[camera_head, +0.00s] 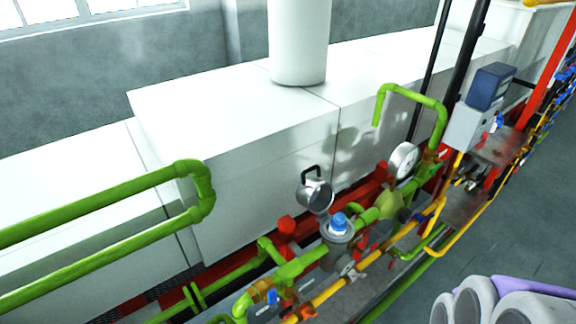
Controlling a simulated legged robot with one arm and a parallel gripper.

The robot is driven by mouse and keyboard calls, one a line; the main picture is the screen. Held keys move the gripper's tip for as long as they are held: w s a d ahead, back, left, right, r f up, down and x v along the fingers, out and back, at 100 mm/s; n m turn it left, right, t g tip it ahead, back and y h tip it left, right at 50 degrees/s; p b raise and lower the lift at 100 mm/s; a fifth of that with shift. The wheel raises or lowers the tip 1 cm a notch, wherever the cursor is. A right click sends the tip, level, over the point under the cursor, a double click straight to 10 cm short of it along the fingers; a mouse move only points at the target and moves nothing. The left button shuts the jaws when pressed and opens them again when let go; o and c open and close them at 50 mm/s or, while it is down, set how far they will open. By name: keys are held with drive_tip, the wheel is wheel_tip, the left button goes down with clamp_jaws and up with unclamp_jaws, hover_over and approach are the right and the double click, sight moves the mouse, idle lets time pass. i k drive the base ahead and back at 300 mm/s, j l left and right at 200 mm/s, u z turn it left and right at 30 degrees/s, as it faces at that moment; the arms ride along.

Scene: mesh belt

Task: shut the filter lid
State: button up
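The filter housing (338,234) is a grey round body set into the green pipework, right of the picture's centre. A blue filter piece (339,221) shows in its open top. The filter lid (317,197) is a round metallic cover that stands raised at the back left of the housing, so it is open. A black handle (311,172) sticks up from the lid. The joint between lid and housing is too small to make out clearly. My gripper is not visible. Pale rounded parts with purple at the bottom right seem to be mine, well apart from the lid.
Green pipes (110,200) jut out at the left. A pressure gauge (403,160) and a tall green pipe loop (414,98) stand right of the filter. A yellow pipe (376,258) runs in front. Grey floor (510,215) lies clear at the right.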

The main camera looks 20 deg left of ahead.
sight(316, 196)
drive_tip(key=u, duration=0.75)
